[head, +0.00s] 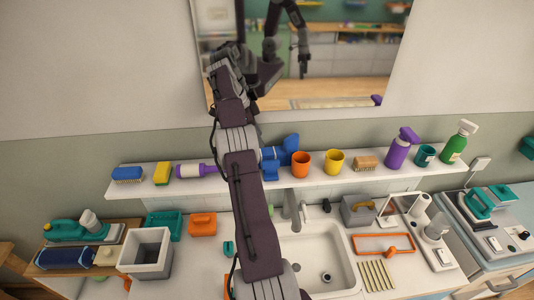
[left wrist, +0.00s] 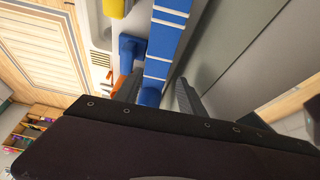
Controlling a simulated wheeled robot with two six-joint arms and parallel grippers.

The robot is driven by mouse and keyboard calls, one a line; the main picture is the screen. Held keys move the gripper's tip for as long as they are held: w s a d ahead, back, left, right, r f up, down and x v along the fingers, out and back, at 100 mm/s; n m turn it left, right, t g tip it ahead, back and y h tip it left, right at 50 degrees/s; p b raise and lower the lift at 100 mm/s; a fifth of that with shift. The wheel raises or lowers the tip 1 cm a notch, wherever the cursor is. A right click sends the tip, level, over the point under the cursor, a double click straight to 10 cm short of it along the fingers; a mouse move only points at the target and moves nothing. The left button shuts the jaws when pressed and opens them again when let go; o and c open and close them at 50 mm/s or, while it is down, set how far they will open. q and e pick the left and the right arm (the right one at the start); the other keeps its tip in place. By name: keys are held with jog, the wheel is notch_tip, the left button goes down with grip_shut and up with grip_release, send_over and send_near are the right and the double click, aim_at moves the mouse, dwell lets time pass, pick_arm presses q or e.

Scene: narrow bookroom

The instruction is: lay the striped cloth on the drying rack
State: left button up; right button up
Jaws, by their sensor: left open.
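My left gripper (head: 231,52) is high in front of the mirror, above the wall shelf; its fingers are small and dark there. In the left wrist view the two fingers (left wrist: 155,92) stand apart and open. A blue strip with white stripes (left wrist: 167,40) shows between and beyond them; I cannot tell whether it is the cloth, or whether it touches a finger. In the head view my arm covers part of the shelf. A pale piece with olive stripes or slats (head: 377,275) lies right of the sink; I cannot tell whether it is the rack or a cloth. My right gripper is out of view.
The shelf (head: 220,187) holds brushes, an orange cup (head: 301,166), a yellow cup (head: 334,162), blue items (head: 289,145) and spray bottles (head: 402,148). Below are the sink (head: 311,250), a grey bin (head: 146,254) and an orange frame (head: 384,244). The mirror (head: 350,60) stands close behind my arm.

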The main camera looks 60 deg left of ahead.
aim_at(266, 152)
pick_arm(q)
jog(key=b+x, duration=0.2)
jog(key=shift+s+d+f, duration=0.1)
jog(key=shift+d+f, duration=0.05)
jog(key=shift+f, duration=0.2)
jog(key=shift+d+f, duration=0.1)
jog(key=shift+f, duration=0.25)
jog(key=shift+w+f, duration=0.2)
jog(key=shift+w, duration=0.15)
jog(key=x, duration=0.4)
jog(key=shift+d+f+p, duration=0.15)
jog(key=shift+d+p, duration=0.05)
jog(key=shift+p, duration=0.15)
jog(key=shift+w+f, duration=0.1)
jog(key=shift+f, duration=0.25)
jog(key=shift+f, duration=0.1)
grip_shut()
